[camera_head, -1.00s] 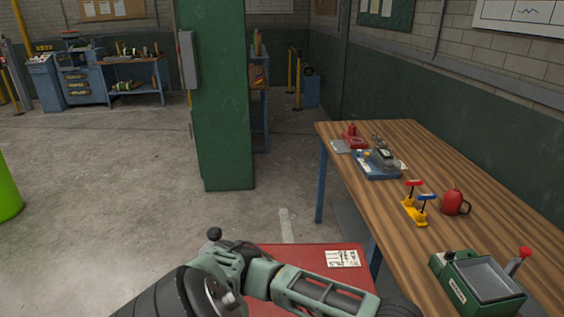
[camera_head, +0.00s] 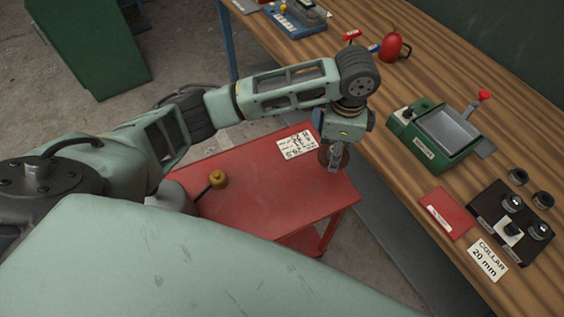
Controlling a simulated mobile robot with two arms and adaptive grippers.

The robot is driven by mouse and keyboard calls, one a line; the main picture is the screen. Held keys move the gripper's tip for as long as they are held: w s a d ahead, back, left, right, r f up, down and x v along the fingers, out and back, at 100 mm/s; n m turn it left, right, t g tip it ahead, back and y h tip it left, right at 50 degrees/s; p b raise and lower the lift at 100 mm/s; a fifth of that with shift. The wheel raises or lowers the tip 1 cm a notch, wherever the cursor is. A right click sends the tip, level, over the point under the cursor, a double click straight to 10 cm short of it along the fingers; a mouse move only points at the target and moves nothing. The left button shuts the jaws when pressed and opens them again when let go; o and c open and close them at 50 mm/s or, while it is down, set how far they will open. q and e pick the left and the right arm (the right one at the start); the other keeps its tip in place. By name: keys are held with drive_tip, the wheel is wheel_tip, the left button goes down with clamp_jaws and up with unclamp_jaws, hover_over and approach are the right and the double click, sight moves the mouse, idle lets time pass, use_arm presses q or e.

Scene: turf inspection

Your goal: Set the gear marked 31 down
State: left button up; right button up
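My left arm comes in from the left and reaches over a red cart top (camera_head: 245,205). My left gripper (camera_head: 336,160) points down above the cart's right end, near the white paper label. A thin brownish round disc (camera_head: 324,156) shows at its fingers, partly hidden by them. It looks like the gear, held on edge, but no number can be read on it. I cannot tell if its lower edge touches the cart top. My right gripper is not in view.
A white label (camera_head: 297,146) lies on the cart near the gripper. The wooden bench (camera_head: 385,185) holds a green tray device (camera_head: 438,137), a red card and a collar fixture. The cart's middle is clear.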

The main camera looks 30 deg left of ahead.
use_arm(q)
drive_tip(key=shift+w+d+r+m, duration=0.45)
drive_tip(key=shift+w+m, duration=0.2)
drive_tip(key=shift+m, duration=0.15)
drive_tip(key=shift+a+f, duration=0.15)
drive_tip(key=shift+a, duration=0.15)
drive_tip(key=p, duration=0.3)
hover_over(291, 174)
wheel_tip(291, 174, down, 6)
drive_tip(key=shift+d+f, duration=0.1)
drive_tip(key=shift+f, duration=0.25)
wheel_tip(291, 174, down, 3)
drive_tip(key=shift+f+p, duration=0.15)
drive_tip(key=shift+p, duration=0.45)
drive_tip(key=shift+f, duration=0.3)
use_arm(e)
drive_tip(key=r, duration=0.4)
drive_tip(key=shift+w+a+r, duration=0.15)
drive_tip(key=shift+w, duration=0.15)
use_arm(q)
drive_tip(key=shift+f, duration=0.15)
drive_tip(key=o, duration=1.2)
drive_tip(key=shift+c, duration=0.2)
